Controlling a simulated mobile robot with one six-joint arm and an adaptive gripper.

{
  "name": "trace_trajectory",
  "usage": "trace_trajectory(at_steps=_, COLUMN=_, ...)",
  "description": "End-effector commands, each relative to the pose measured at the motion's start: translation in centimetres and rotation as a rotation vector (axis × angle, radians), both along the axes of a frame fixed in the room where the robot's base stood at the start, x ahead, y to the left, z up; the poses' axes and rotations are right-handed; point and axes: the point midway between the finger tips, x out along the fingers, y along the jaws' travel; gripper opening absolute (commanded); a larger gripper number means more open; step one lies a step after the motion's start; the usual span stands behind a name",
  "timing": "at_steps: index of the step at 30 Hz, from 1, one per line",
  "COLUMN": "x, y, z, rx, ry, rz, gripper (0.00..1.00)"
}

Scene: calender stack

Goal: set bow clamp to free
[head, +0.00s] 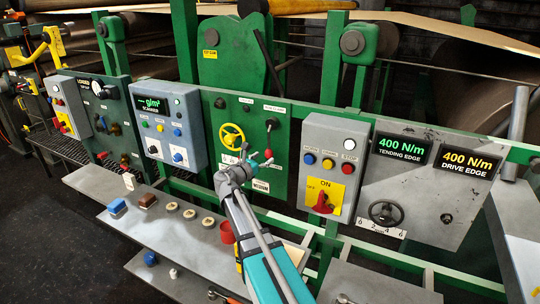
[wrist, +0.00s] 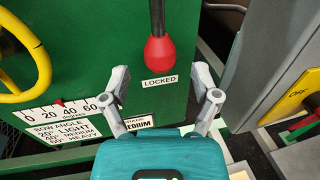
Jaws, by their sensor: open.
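The bow clamp lever is a black rod with a red knob (wrist: 160,49) on the green panel (wrist: 140,25). It hangs down, with the knob just above a LOCKED label (wrist: 160,82). The red knob also shows in the head view (head: 268,153), below the clamp's name label (head: 275,108). My gripper (wrist: 161,73) is open and empty, with one finger on each side of the LOCKED label. The knob lies ahead of the fingertips, near the middle between them, and appears apart from them. In the head view my gripper (head: 256,160) partly covers the panel's lower area.
A yellow handwheel (head: 232,136) sits left of the lever, above a bow angle scale (wrist: 70,110). A grey box with buttons and a red switch (head: 323,201) stands to the right. A grey shelf (head: 165,237) with small objects lies below.

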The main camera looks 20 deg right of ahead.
Motion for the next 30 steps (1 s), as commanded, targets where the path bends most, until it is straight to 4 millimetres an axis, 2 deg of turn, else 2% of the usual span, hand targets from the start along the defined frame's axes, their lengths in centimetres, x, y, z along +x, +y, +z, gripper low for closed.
trace_trajectory(at_steps=3, x=0.8, y=-1.5, z=0.0, rx=0.0, ry=0.0, rz=-0.002, gripper=0.79)
trace_trajectory(at_steps=9, x=1.5, y=-2.8, z=0.0, rx=0.0, ry=0.0, rz=-0.001, gripper=0.79)
trace_trajectory(at_steps=21, x=1.6, y=-3.3, z=0.0, rx=0.0, ry=0.0, rz=-0.002, gripper=0.79)
trace_trajectory(at_steps=23, x=1.6, y=-3.3, z=0.0, rx=0.0, ry=0.0, rz=-0.002, gripper=0.72)
trace_trajectory(at_steps=30, x=1.6, y=-3.3, z=0.0, rx=0.0, ry=0.0, rz=-0.002, gripper=0.27)
